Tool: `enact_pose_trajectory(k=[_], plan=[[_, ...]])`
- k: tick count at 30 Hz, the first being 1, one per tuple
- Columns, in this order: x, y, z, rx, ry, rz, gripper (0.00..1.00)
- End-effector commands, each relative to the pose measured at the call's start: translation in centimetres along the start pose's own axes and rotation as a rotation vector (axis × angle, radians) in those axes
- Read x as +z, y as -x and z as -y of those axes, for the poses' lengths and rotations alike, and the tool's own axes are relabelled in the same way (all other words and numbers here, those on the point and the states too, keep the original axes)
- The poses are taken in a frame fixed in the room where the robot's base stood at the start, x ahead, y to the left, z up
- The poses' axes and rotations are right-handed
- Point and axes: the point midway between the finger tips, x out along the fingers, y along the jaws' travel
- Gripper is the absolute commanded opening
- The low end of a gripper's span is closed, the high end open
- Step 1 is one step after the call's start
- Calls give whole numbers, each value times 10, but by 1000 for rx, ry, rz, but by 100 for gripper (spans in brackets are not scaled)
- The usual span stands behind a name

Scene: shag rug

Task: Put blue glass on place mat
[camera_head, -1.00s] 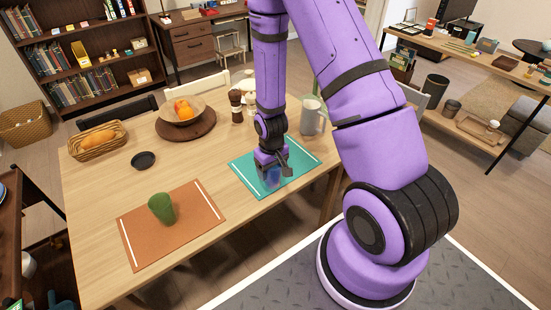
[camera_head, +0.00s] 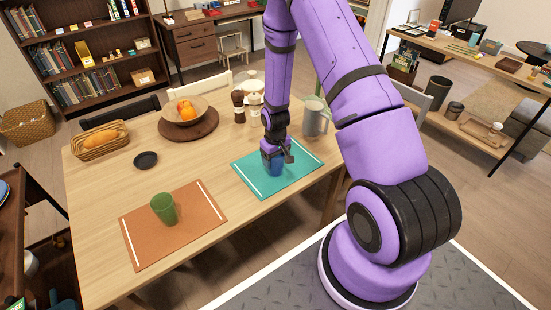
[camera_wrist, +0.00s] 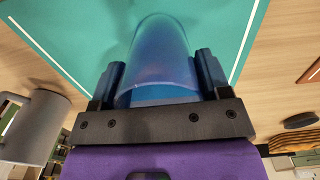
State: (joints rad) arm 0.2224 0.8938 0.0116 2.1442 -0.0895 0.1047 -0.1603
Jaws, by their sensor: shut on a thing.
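The blue glass (camera_wrist: 160,55) is between the two fingers of my gripper (camera_wrist: 160,85) in the wrist view, and the fingers are shut on it. In the head view my gripper (camera_head: 277,155) points down over the teal place mat (camera_head: 250,178), and the blue glass (camera_head: 276,169) shows just under it, partly hidden by the fingers. The glass looks upright over the teal mat; I cannot tell whether its base touches the mat. An orange-brown place mat (camera_head: 140,240) lies to the left with a green glass (camera_head: 164,208) standing on it.
A grey mug (camera_head: 314,120) stands right of the teal mat. A fruit bowl (camera_head: 185,112) on a round brown mat, a bread basket (camera_head: 100,142) and a small black dish (camera_head: 145,160) sit toward the back. Bare wooden table lies between the two mats.

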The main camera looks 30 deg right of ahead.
Motion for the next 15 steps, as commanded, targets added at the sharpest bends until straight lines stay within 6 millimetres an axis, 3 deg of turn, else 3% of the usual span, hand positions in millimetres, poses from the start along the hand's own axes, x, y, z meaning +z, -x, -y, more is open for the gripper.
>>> enact_pose_trajectory(k=[10, 11, 13, 15], plan=[[0, -3, 0, 0, 0, -1, 41], [0, -2, 0, 0, 0, -1, 77], [0, -2, 0, 0, 0, -1, 93], [0, -2, 0, 0, 0, -1, 96]])
